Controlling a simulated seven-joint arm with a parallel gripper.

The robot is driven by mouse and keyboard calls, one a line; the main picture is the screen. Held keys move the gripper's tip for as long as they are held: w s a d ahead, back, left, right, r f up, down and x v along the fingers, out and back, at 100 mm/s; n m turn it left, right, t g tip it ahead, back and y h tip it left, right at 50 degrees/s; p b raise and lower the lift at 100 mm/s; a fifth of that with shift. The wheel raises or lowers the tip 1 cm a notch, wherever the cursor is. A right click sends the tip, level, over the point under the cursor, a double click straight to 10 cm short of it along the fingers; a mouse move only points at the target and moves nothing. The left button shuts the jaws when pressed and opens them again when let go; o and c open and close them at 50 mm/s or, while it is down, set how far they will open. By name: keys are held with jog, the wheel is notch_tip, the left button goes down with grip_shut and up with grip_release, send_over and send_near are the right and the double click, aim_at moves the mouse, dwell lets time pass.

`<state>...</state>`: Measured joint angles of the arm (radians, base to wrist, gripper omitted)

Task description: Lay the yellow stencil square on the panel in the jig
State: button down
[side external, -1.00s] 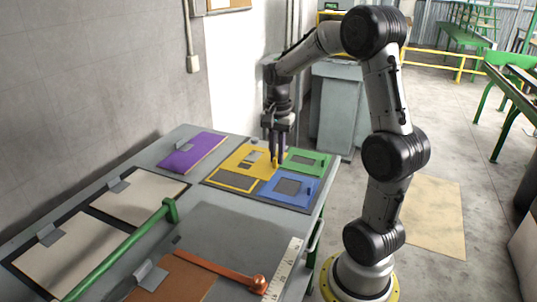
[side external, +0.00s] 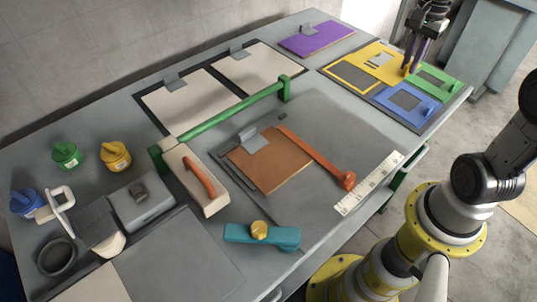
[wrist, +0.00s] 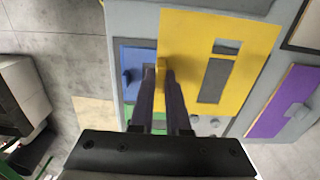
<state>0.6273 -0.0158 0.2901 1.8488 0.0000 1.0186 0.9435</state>
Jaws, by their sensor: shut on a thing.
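The yellow stencil (side external: 393,57) is at the far right end of the bench, with cut-outs through it. It looks large in the wrist view (wrist: 185,40). My gripper (side external: 408,68) is shut on a small yellow grip at the stencil's edge, also seen between my fingers in the wrist view (wrist: 161,72). I cannot tell whether the stencil is clear of the dark board under it. A brown panel (side external: 275,170) lies mid-bench under a grey clip (side external: 254,142), beside an orange bar (side external: 318,157).
Blue (side external: 388,109) and green (side external: 425,84) stencils lie beside the yellow one. A purple plate (side external: 315,40) and cream panels (side external: 190,108) lie along the back. A raised green bar (side external: 235,108) crosses mid-bench. A white ruler (side external: 365,187) lies near the front edge.

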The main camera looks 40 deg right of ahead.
jog(key=shift+s+a+m, duration=0.15)
jog(key=shift+m, duration=0.65)
jog(key=s+a+r+n, duration=0.1)
jog(key=s+a+r, duration=0.15)
jog(key=a, duration=0.75)
jog(key=s+a+r, duration=0.1)
jog(key=s+a, duration=0.2)
jog(key=a, duration=0.7)
jog(key=s+a+r+n, duration=0.1)
jog(key=s+a, duration=0.2)
jog(key=a, duration=0.7)
jog(key=w+a+f, duration=0.2)
jog(key=w+f, duration=0.2)
jog(key=w+a+f, duration=0.2)
jog(key=w+f, duration=0.2)
jog(key=w+a+f, duration=0.2)
jog(key=w+f, duration=0.1)
jog(key=w, duration=0.1)
jog(key=shift+a+f, duration=0.4)
jog(key=shift+f, duration=0.4)
